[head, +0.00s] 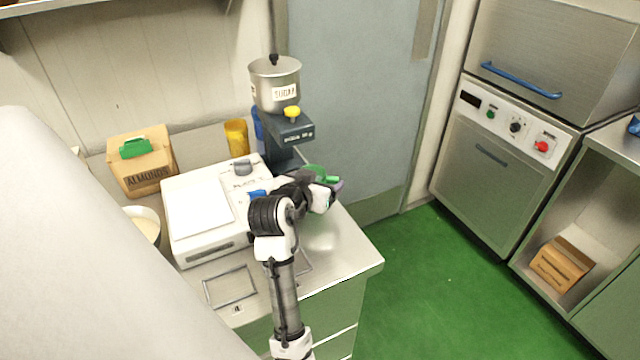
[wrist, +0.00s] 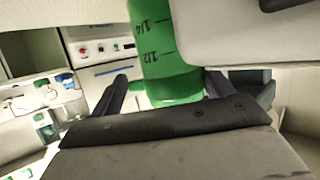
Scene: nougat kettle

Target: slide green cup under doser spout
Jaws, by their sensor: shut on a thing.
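The green cup (head: 314,170) shows only in part in the head view, behind my gripper (head: 326,190). In the wrist view the green cup (wrist: 168,50) has dark measuring marks and stands between the two dark fingers of my gripper (wrist: 165,88), which are shut on it. The sugar doser (head: 285,129) has a dark body, a yellow knob and a steel canister (head: 275,84) labelled SUGAR. The cup is low and to the right of the doser's body in the head view. The spout is not clearly visible, so I cannot tell whether the cup is beneath it.
A white appliance (head: 198,210) fills the worktop left of my arm. An almonds box (head: 146,177), an orange container (head: 236,137) and a bowl (head: 148,231) stand around it. The worktop's front right corner (head: 350,262) is bare. Green floor lies beyond.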

